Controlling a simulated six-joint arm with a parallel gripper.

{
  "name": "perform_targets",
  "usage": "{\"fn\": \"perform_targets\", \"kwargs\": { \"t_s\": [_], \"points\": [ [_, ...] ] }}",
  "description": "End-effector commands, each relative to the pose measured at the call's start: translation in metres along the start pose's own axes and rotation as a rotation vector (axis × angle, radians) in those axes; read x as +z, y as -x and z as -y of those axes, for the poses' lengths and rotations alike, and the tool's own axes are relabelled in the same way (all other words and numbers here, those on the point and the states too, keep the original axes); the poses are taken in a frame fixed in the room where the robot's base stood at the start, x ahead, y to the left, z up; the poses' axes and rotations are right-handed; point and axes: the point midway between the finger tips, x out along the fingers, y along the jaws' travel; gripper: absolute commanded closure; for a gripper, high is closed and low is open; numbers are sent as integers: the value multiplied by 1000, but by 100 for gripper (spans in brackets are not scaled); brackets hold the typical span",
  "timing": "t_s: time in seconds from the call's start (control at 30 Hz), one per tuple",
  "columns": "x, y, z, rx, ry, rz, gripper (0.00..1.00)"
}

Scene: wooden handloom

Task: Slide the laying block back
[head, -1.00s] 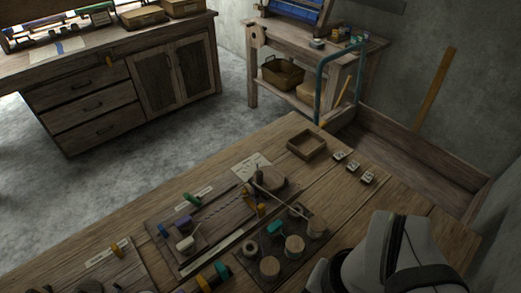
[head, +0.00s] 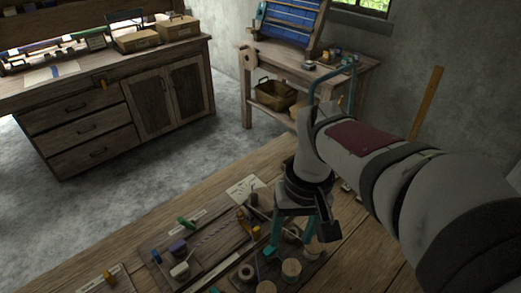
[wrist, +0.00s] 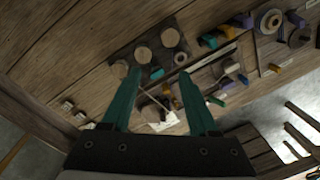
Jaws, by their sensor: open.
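I cannot tell for certain which piece is the laying block. A small dark and yellow-orange block (head: 254,229) stands by the end of a twisted cord (head: 218,230) on a dark board, with a thin stick near it. My gripper (head: 298,240) has teal fingers and hangs above the bench, just right of that block in the head view. It is open. In the wrist view, my gripper (wrist: 158,73) points down, with a small teal piece (wrist: 157,74) seen between the fingertips, and nothing is visibly held. The fingers and arm hide part of the bench.
Round wooden pieces (head: 291,268) and a dark ring-shaped spool (head: 246,272) stand close to my gripper. A paper card (head: 244,188) lies at the bench's far edge. Coloured spools (head: 178,247) lie to the left. A side table (head: 245,95) and cabinet (head: 165,90) stand beyond open floor.

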Motion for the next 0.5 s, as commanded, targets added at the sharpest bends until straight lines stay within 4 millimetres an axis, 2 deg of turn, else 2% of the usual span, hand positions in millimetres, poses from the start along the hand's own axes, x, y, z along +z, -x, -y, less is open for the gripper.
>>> {"fn": "perform_targets", "kwargs": {
  "t_s": [0.03, 0.1, 0.2, 0.3, 0.43, 0.5],
  "points": [
    [-38, -9, 9, 17, 137, 10, 40],
    [-85, -25, 22, 41, 329, 11, 40],
    [-129, -48, 38, 66, 526, 13, 40],
    [-148, -61, 47, 79, 621, 14, 40],
    [-151, -80, 47, 80, 639, 17, 40],
    [-151, -98, 45, 80, 639, 18, 40]
  ]
}}
